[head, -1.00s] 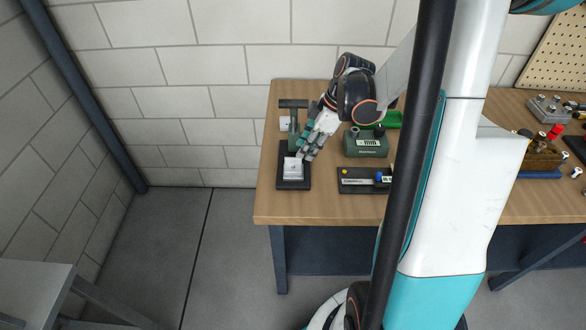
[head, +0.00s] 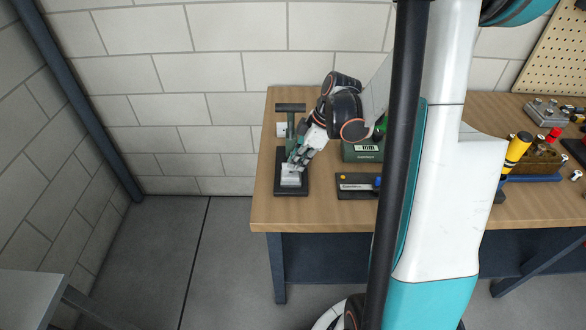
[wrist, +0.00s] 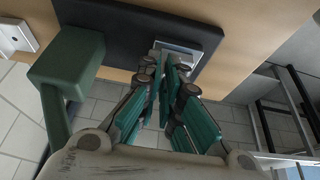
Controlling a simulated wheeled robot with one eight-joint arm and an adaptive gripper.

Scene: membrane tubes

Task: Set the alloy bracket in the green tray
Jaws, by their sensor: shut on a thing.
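The alloy bracket (head: 290,180) shows as a small silver-grey piece on the black base of a green press-like stand, at the left of the table. My gripper (head: 294,166) reaches down to it from the upper right and is shut on it. In the wrist view the gripper's teal-padded fingers (wrist: 166,72) close on the silver piece (wrist: 186,57), which is partly hidden by them and still over the black base. The green tray (head: 380,127) shows only as a bright green sliver behind my arm; most of it is hidden.
The green stand (head: 292,122) with its dark top bar rises just behind the bracket. A green box (head: 361,152) and a black holder (head: 355,187) stand to the right. A yellow-and-black tool (head: 516,152) is farther right. Bare wood (head: 325,212) lies along the front.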

